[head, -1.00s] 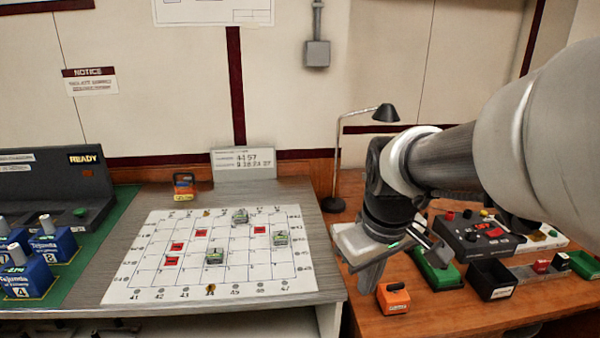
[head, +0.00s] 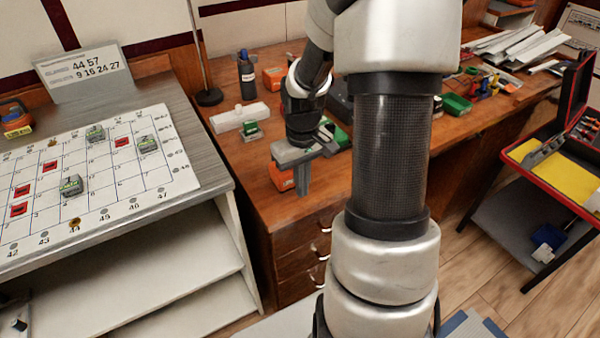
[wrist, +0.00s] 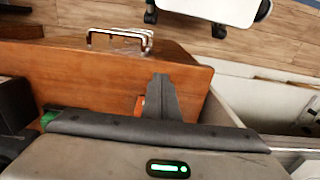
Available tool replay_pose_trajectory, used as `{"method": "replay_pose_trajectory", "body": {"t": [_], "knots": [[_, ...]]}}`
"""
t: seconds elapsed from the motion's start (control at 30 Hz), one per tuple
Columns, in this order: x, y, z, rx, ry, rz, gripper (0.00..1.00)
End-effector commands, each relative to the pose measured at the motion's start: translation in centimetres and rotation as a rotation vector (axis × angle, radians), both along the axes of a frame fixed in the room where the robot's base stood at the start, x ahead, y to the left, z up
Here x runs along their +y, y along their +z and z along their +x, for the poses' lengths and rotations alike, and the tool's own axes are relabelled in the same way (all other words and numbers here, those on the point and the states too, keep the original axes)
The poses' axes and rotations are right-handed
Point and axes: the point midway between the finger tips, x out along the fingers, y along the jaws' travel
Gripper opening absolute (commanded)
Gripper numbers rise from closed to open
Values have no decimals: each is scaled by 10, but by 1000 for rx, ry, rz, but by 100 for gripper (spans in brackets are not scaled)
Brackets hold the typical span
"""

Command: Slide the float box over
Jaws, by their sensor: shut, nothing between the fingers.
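A small orange box (head: 281,177) sits near the front left corner of the wooden desk. Its label is not readable, so I cannot tell if it is the float box. My gripper (head: 302,190) points down just in front and to the right of it, shut and empty, hiding part of it. I cannot tell whether they touch. In the wrist view my finger (wrist: 161,78) stands over the desk, and a sliver of orange (wrist: 138,105) shows beside it.
The wooden desk (head: 247,168) also holds a white block, a dark bottle (head: 247,75) and another orange box (head: 273,78). The gridded board (head: 110,205) lies on the grey table at left. An open red case (head: 550,172) stands at right. The desk's front edge is close to my gripper.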

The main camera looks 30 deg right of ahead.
Motion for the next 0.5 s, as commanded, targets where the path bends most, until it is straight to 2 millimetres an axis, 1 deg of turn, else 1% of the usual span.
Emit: {"method": "replay_pose_trajectory", "body": {"t": [0.03, 0.1, 0.2, 0.3, 0.5], "knots": [[0, -15, -1, 2, 1, 2, 0], [0, -28, -1, 3, 2, 2, 0], [1, -25, 18, -3, 2, 0, 0], [1, -24, 30, -1, 2, 0, 0], [2, -23, 40, 0, 1, 0, 0]]}}
